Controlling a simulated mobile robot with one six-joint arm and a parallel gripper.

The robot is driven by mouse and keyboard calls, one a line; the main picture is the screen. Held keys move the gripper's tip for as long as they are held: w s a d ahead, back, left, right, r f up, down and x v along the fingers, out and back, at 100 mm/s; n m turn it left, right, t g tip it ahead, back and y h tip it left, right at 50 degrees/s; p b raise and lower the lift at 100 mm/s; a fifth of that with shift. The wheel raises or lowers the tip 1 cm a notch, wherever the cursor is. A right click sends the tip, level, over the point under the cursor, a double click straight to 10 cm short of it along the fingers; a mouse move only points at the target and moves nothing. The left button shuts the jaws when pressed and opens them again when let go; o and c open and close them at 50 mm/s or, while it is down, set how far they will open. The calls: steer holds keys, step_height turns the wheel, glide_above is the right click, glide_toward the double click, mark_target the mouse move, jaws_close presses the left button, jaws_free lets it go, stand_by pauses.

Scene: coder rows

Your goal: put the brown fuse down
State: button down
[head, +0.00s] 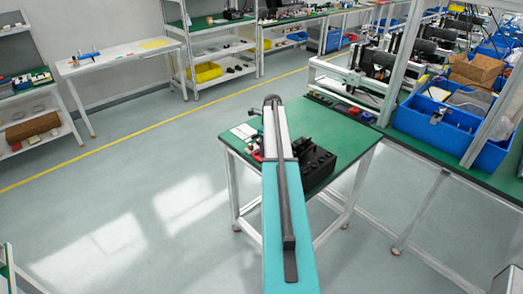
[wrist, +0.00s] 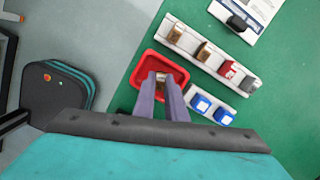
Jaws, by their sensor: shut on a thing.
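My gripper (wrist: 161,82) is shut on the brown fuse (wrist: 160,75), of which only a small pale and brown end shows between the fingertips. Both are over the red tray (wrist: 146,66), inside its outline in the wrist view. I cannot tell whether the fuse touches the tray floor. The fingers hide part of the tray. In the head view my arm hides the gripper and the fuse.
Right of the tray, a white rack (wrist: 190,42) holds brown, red and grey fuses. A second white rack holds blue fuses (wrist: 201,103). A white sheet (wrist: 258,12) bears a black object. A black box (head: 318,163) stands on the green table (head: 345,134).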

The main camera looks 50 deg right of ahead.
steer(key=shift+f, duration=0.1)
steer(key=c, duration=1.8)
jaws_free()
step_height(320, 180, up, 12)
steer(key=s+b, duration=0.1)
steer(key=b, duration=0.2)
steer(key=shift+s+d, duration=0.3)
steer(key=shift+s, duration=0.05)
